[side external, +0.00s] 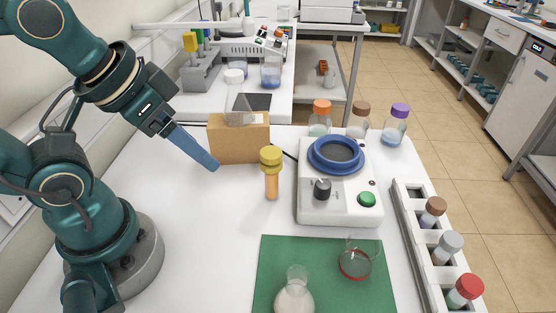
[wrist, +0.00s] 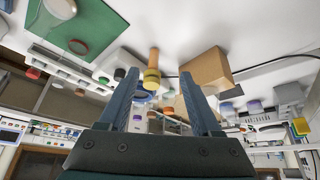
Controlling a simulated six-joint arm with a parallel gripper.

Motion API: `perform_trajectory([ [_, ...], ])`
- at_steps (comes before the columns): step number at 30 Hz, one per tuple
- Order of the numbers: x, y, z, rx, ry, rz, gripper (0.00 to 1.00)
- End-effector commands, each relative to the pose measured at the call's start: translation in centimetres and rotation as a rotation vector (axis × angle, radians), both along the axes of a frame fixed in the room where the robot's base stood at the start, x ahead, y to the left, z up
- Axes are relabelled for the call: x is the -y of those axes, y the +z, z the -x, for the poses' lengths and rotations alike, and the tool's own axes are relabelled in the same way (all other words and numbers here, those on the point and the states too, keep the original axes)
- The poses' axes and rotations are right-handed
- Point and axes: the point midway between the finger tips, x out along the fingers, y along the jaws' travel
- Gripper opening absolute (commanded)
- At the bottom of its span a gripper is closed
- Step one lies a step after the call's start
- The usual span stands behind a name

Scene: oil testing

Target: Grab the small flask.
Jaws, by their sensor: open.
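A green mat (side external: 262,265) lies at the front of the white table. On it stand a narrow-necked glass flask (side external: 294,295) with pale contents, cut by the picture's lower edge, and a wider glass vessel (side external: 355,263) with red liquid at its bottom. I cannot tell for certain which is the small flask. The mat (wrist: 98,22) also shows at the upper left of the wrist view. My gripper (side external: 214,166) is in the air left of the yellow-capped vial, well away from the mat. In the wrist view its fingers (wrist: 158,76) are apart and hold nothing.
The yellow-capped vial (side external: 271,175) with orange contents stands near my gripper, before a cardboard box (side external: 240,145). A white device with a blue ring (side external: 337,200) stands behind the mat. A white rack (side external: 408,215) of capped vials lines the right edge. Several capped bottles (side external: 396,125) stand at the back.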

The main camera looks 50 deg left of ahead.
Motion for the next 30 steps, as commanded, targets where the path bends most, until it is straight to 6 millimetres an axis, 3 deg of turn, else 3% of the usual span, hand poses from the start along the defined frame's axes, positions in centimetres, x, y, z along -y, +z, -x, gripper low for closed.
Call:
perform_trajectory([
  [2,0.0,0.0,0.0,0.000,0.000,0.000,0.65],
  [3,0.0,0.0,0.0,0.000,0.000,0.000,0.70],
  [14,0.8,0.0,0.4,-0.023,0.025,0.054,0.70],
  [20,4.7,-0.4,1.3,-0.224,0.115,0.298,0.70],
  [30,11.5,-1.0,0.9,-0.757,0.380,0.720,0.70],
])
